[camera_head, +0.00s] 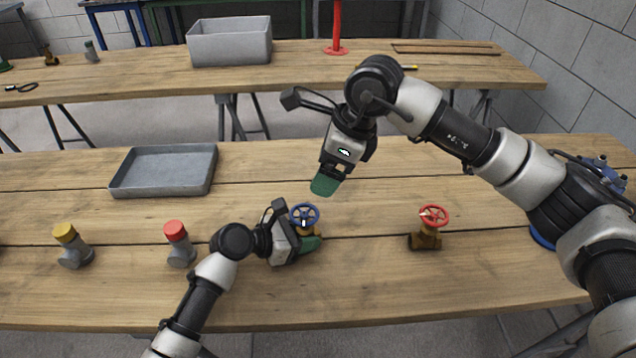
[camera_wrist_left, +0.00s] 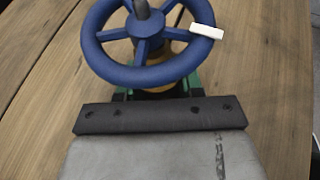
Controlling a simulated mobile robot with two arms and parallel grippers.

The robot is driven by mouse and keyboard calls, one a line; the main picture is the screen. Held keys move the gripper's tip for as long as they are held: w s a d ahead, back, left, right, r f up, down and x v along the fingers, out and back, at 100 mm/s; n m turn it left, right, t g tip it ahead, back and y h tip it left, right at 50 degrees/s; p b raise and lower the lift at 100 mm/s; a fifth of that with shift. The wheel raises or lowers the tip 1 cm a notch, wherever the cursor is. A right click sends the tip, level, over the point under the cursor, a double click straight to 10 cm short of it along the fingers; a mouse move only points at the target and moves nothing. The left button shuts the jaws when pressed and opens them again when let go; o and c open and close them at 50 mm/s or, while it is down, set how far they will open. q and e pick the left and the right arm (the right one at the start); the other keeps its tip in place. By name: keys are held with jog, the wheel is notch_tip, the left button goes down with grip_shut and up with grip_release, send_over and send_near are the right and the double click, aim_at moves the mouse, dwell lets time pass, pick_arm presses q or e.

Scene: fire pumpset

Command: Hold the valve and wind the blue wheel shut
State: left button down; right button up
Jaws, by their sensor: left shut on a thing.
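The blue wheel (camera_head: 304,216) tops a brass valve on the near workbench. In the left wrist view the blue wheel (camera_wrist_left: 152,72) has a white mark on its right rim, and a little of the brass valve body (camera_wrist_left: 168,52) shows through the spokes. My left gripper (camera_head: 308,244) is shut on the valve body, low under the wheel; its green fingers hide much of the body. My right gripper (camera_head: 325,185) hangs in the air above and behind the wheel, apart from it. Its green fingers overlap, so I cannot tell whether they are open.
A red-wheeled valve (camera_head: 432,217) stands to the right. A red-capped fitting (camera_head: 176,232) and a yellow-capped fitting (camera_head: 66,234) stand to the left. A grey tray (camera_head: 121,181) lies behind them. The bench (camera_head: 380,290) is clear in front.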

aim_at(305, 211)
pick_arm(q)
jog(key=shift+r, duration=0.1)
pick_arm(e)
jog(key=w+n+g, duration=0.4)
jog(key=w+n, duration=0.1)
jog(key=n, duration=0.6)
jog(key=shift+h, duration=0.3)
jog(key=x, duration=1.2)
jog(key=shift+s+a, duration=0.25)
jog(key=shift+c, duration=0.3)
jog(key=c, duration=0.9)
